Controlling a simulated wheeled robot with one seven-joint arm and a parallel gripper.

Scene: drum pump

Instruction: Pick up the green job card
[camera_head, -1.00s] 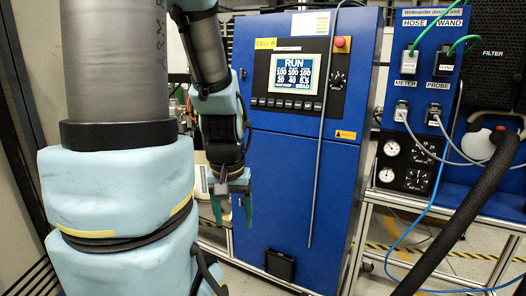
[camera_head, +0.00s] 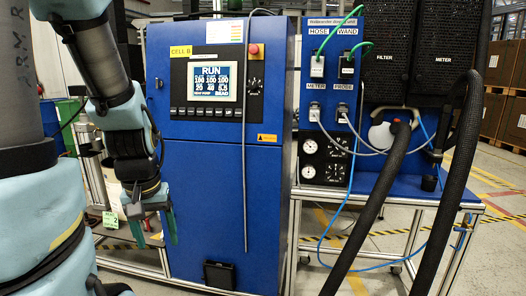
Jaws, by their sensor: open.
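A small pale green card (camera_head: 110,219) with dark print stands at the lower left, just left of my gripper in the picture. It may be the job card; its print is too small to read surely. My gripper (camera_head: 155,232) hangs pointing down in front of the left edge of the blue cabinet. I cannot tell how far the card is behind the gripper.
The blue cabinet (camera_head: 215,190) with a RUN screen fills the middle. A thin grey rod (camera_head: 244,170) stands along its front. A blue hose panel (camera_head: 330,90) and thick black hoses (camera_head: 375,220) occupy the right. Yellow-striped floor shows at far right.

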